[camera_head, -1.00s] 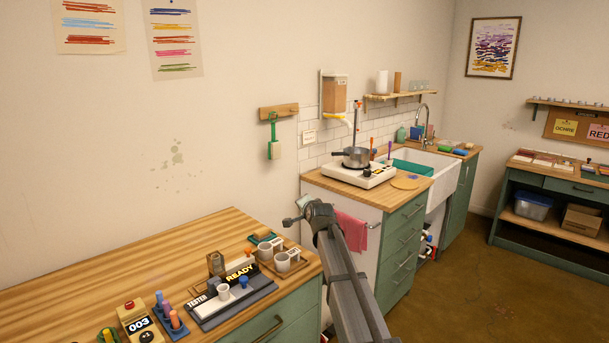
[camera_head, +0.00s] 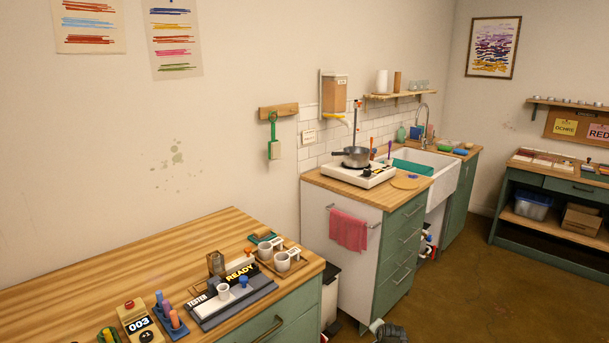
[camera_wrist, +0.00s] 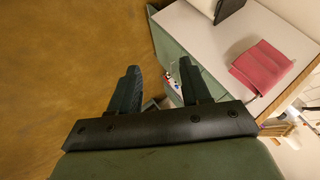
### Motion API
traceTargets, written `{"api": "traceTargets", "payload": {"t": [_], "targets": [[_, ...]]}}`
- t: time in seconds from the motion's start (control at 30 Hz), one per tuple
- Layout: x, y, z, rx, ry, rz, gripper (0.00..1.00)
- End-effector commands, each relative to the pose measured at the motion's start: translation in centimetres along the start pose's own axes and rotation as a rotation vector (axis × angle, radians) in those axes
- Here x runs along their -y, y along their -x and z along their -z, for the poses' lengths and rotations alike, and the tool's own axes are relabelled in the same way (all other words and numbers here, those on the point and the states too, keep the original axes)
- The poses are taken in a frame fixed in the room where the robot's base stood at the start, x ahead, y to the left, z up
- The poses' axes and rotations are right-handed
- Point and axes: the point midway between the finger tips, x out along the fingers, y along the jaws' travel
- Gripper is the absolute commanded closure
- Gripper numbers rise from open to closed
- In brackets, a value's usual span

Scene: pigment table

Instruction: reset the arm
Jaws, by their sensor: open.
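My gripper (camera_wrist: 158,88) shows in the wrist view with its two dark fingers spread apart and nothing between them. It hangs over the brown floor, beside the white side of the stove cabinet, whose pink towel (camera_wrist: 261,68) is at the right of that view. In the head view only a small grey part of my arm shows at the bottom edge, below the cabinet; the fingers cannot be seen there.
The wooden table (camera_head: 130,265) at the left holds a tester (camera_head: 235,298) reading READY, cups and a counter (camera_head: 138,322) reading 003. The stove cabinet (camera_head: 345,240) carries a hot plate with a pot (camera_head: 355,157). Open floor (camera_head: 470,290) lies to the right.

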Motion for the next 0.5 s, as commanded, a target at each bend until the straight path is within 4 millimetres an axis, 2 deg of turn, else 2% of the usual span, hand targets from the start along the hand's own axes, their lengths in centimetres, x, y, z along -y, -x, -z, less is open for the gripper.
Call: {"api": "traceTargets", "payload": {"t": [0.03,0.27,0.5], "targets": [[-1.9,-0.1,-2.5,0.045,0.031,-0.037,0.53],[-9.9,0.3,-12.6,0.261,0.196,-0.193,0.53],[-18.0,3.2,-22.2,0.508,0.364,-0.33,0.53]]}}
